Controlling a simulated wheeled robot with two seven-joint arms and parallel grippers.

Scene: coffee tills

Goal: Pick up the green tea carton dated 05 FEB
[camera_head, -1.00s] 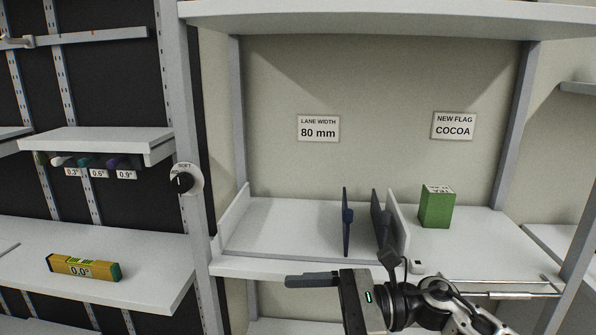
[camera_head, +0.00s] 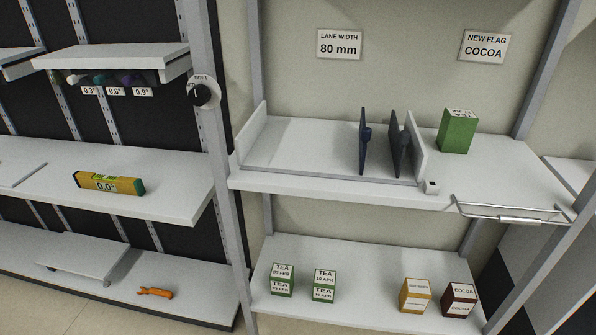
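A green tea carton labelled 05 FEB (camera_head: 282,280) stands upright on the lower white shelf, at its left end. A second green tea carton, labelled what looks like 18 APR (camera_head: 324,286), stands beside it to the right with a gap between. Another green carton (camera_head: 458,132) stands on the upper shelf behind the dividers' right side; its top label is too small to read. Neither of my grippers is in the head view now.
A yellow carton (camera_head: 415,295) and a brown cocoa carton (camera_head: 459,299) stand farther right on the lower shelf. Dark blue dividers (camera_head: 364,142) stand on the upper shelf (camera_head: 300,178), above the lower one. A metal bar (camera_head: 510,213) juts out at the upper shelf's front right.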

